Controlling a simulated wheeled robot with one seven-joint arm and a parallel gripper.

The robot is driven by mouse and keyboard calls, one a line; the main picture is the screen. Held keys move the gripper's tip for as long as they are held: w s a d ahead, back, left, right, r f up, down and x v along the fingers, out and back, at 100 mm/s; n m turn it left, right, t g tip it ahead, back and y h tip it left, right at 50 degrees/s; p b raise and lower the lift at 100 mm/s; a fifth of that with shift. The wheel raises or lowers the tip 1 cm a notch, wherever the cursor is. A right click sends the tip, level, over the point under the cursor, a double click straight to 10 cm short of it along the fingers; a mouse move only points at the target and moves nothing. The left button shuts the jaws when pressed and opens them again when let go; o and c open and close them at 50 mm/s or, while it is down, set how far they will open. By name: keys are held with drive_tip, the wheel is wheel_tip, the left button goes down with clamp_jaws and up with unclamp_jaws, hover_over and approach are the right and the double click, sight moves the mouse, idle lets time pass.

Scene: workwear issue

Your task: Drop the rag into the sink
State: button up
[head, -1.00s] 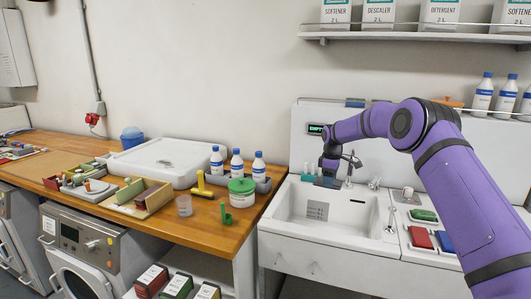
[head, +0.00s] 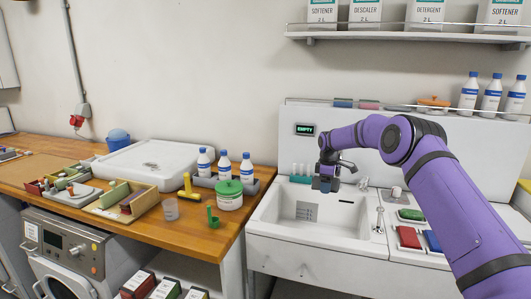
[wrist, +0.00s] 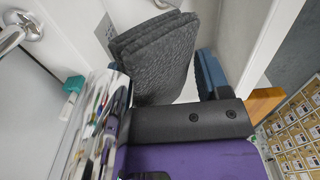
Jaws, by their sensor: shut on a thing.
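My gripper (head: 325,184) hangs over the back left part of the white sink (head: 262,212), below the tap (head: 348,168). In the wrist view my gripper (wrist: 170,85) is shut on a dark grey, folded rag (wrist: 153,58). The rag's layers stick out past the blue-tipped finger on the right. Below it the white sink basin (wrist: 185,12) shows. In the head view the rag is hidden or too small to tell from the fingers. A display (head: 305,130) above the sink reads "EMPTY".
The tap rises close to my gripper. Red (head: 408,237) and blue (head: 432,241) folded cloths lie right of the basin. The wooden counter (head: 190,237) at left holds bottles and a green-lidded tub (head: 229,196).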

drive_tip(key=shift+w+d+f, duration=0.1)
drive_tip(key=shift+w+d, duration=0.1)
drive_tip(key=shift+d, duration=0.05)
drive_tip(key=shift+c, duration=0.4)
drive_tip(key=o, duration=1.2)
drive_tip(key=shift+a+f, duration=0.1)
drive_tip(key=shift+a, duration=0.05)
drive_tip(key=shift+o, duration=0.4)
drive_tip(key=shift+s, duration=0.1)
drive_tip(key=shift+a, duration=0.15)
wheel_tip(320, 180, up, 11)
drive_tip(key=shift+f, duration=0.1)
drive_tip(key=shift+s, duration=0.1)
